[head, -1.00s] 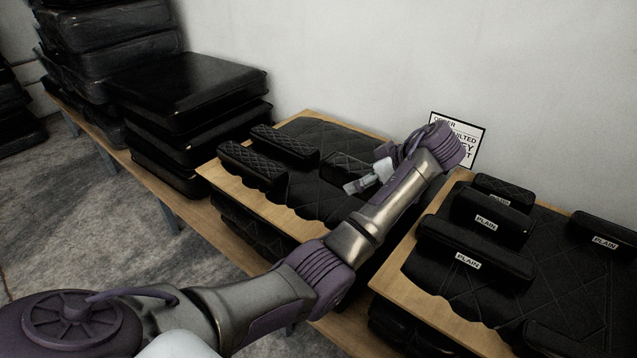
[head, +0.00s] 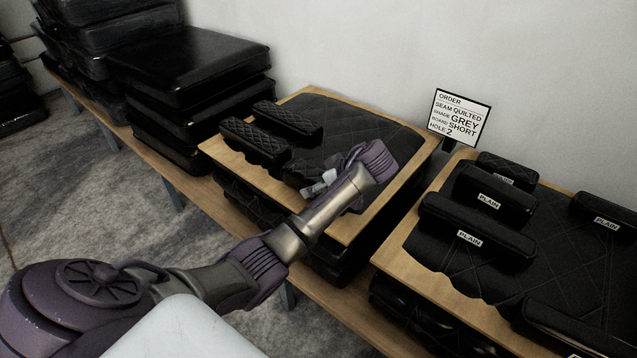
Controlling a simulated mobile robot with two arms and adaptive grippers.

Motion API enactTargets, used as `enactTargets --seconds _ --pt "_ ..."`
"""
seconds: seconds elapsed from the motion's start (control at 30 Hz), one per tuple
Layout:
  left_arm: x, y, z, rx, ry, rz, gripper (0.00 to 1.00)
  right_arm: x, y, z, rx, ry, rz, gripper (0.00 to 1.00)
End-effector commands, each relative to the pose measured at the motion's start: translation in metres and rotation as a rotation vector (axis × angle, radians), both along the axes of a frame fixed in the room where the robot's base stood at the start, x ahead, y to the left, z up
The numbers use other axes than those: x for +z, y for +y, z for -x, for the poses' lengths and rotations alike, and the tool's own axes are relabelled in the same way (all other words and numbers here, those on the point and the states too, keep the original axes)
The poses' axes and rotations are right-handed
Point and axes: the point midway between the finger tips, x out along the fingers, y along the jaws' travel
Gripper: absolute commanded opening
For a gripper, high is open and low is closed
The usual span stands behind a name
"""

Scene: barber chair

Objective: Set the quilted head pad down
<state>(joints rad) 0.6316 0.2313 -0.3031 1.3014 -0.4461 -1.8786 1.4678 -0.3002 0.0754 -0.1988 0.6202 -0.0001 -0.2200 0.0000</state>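Two black quilted head pads lie side by side on the left board's dark quilted cushion (head: 375,125): one at the back (head: 288,120) and one in front of it (head: 255,142). My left gripper (head: 318,187) is low over the near part of this cushion, to the right of the two pads. Its pale fingertips point left and down. A dark shape lies by the fingertips, but I cannot tell it from the cushion, nor whether the fingers hold a pad. My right gripper is not in view.
A sign (head: 460,118) reads quilted, grey, short, hole 2. The right board (head: 425,265) bears a quilted cushion and several pads, including ones labelled PLAIN (head: 478,238). Black cushions (head: 190,65) are stacked at left. The left cushion's far right part is clear.

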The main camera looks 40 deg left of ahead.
Motion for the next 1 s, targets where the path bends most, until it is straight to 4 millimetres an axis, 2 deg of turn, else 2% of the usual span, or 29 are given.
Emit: enactTargets --seconds 0.27,0.3,0.43,0.83,1.0 --pt "-0.001 0.0 -0.001 0.0 -0.003 -0.001 0.31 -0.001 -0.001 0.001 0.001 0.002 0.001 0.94" --pt "-0.002 0.0 0.0 0.0 -0.001 0.0 0.78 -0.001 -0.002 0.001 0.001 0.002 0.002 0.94" --pt "-0.002 0.0 0.0 0.0 -0.001 0.0 1.0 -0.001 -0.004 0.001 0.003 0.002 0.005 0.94" --pt "0.003 -0.001 -0.001 0.0 -0.003 -0.001 1.0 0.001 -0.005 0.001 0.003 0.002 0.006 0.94" --pt "0.019 -0.019 0.0 -0.001 -0.005 0.002 1.0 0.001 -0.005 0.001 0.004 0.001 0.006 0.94"
